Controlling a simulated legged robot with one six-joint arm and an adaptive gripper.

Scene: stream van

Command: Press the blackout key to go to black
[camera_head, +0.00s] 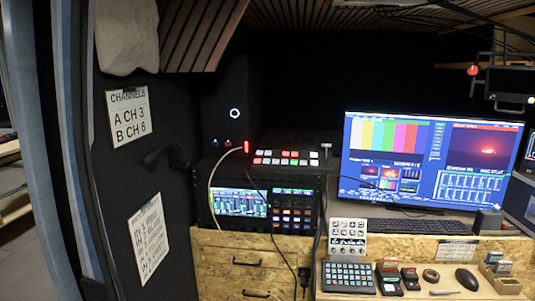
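The key labels are too small to read, so I cannot tell which key is the blackout key. My gripper is not in view.
A monitor (430,160) shows colour bars and a sunset picture. A keyboard (404,226), mouse (467,279) and small boxes crowd the desk. A pale cable (211,185) and a dark cable hang across the rack front. A sign-covered dark wall (128,115) stands at left.

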